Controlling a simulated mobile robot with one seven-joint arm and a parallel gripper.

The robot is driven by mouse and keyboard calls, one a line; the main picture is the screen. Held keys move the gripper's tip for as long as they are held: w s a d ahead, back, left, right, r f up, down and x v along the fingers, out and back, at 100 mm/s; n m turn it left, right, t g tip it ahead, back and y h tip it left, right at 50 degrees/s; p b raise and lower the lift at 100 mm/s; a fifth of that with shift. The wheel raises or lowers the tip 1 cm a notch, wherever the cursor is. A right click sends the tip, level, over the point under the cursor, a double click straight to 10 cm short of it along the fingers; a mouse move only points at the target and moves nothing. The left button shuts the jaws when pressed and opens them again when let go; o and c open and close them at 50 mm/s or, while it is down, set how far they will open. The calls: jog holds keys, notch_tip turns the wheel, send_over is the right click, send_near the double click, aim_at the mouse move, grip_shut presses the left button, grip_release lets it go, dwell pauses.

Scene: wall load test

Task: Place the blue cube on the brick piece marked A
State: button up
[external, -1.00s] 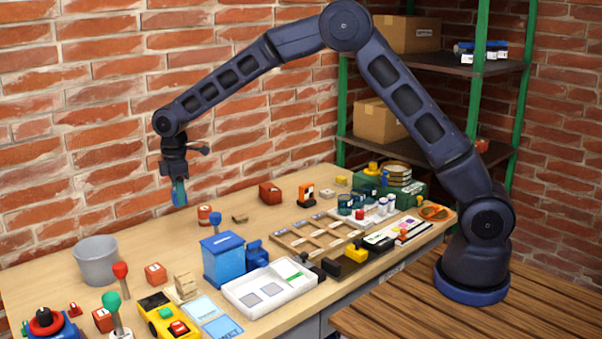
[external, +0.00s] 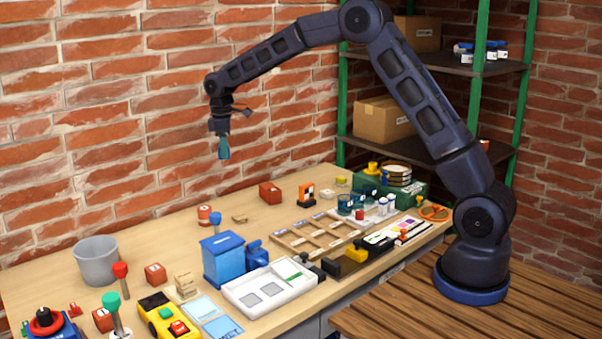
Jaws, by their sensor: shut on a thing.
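My gripper (external: 223,153) hangs pointing down in front of the brick wall, high above the back of the table. It is shut on a small blue thing, which I take for the blue cube; the blue-green fingers largely hide its shape. Brick-red blocks stand on the table: one at the back (external: 270,193), one right of the grey bucket (external: 155,273), and one at the front left (external: 103,320). Their markings are too small to read, so I cannot tell which piece bears the A.
A grey bucket (external: 97,262), a blue box (external: 222,258), a white tray (external: 268,288) and a wooden divided tray (external: 315,234) stand on the crowded table (external: 160,225). Upright knobbed sticks rise at the front left. A green-posted shelf (external: 405,150) stands at the back right.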

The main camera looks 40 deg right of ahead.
aim_at(270, 186)
jog(key=w+d+r+m, duration=0.1)
jog(key=w+d, duration=0.1)
jog(key=d, duration=0.8)
jog(key=w+d+r+m, duration=0.2)
jog(key=d, duration=0.9)
notch_tip(270, 186, down, 20)
jog(key=shift+d+f, duration=0.1)
jog(key=shift+f, duration=0.1)
jog(key=shift+f, duration=0.15)
jog(key=o, duration=1)
